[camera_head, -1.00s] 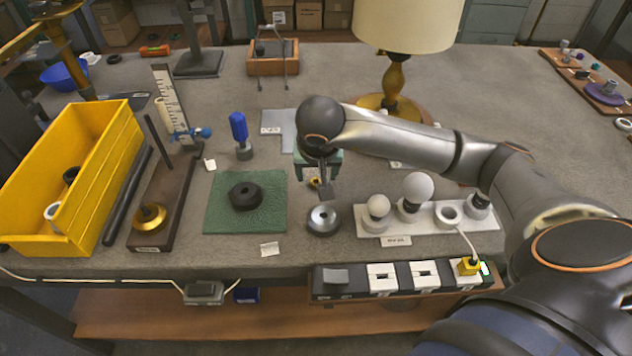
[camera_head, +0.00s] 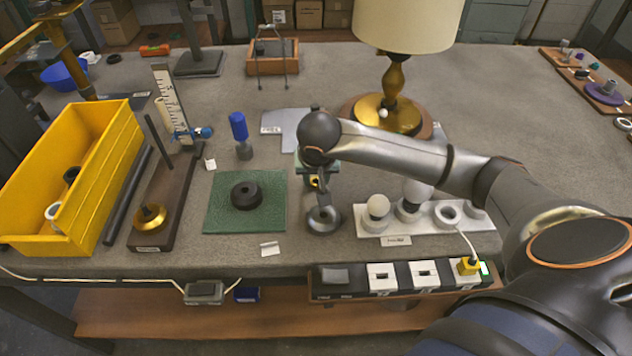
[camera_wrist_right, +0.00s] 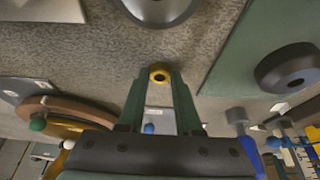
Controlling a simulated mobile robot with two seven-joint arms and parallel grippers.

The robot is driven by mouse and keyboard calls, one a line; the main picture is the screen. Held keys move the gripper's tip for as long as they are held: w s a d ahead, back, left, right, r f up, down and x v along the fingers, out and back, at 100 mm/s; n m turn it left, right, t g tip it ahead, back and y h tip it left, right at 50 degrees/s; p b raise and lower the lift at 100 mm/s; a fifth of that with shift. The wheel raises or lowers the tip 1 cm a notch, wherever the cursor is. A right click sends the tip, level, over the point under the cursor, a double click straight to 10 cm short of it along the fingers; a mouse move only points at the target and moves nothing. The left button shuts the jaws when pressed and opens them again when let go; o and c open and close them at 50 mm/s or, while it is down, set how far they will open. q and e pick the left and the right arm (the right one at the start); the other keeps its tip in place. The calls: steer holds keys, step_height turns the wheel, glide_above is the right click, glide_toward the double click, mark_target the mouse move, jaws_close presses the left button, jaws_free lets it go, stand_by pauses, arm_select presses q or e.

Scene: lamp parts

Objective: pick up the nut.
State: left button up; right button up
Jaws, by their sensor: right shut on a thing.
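The nut (camera_wrist_right: 160,74) is a small yellow ring with a dark hole, held between the tips of the green fingers of my right gripper (camera_wrist_right: 158,82) in the right wrist view. In the head view the nut (camera_head: 316,182) is a small yellow spot, partly hidden by my right gripper (camera_head: 317,178). The gripper is shut on it, just behind a round grey metal part (camera_head: 323,219). My left gripper is not in view.
A black ring (camera_head: 246,194) lies on a green mat (camera_head: 275,222) to the left. A white bulb holder strip (camera_head: 397,226) stands to the right, and the lamp's brass base (camera_head: 400,118) behind. A yellow bin (camera_head: 115,150) stands far left.

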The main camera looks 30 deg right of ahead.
jaws_close()
steer(key=shift+r, duration=0.15)
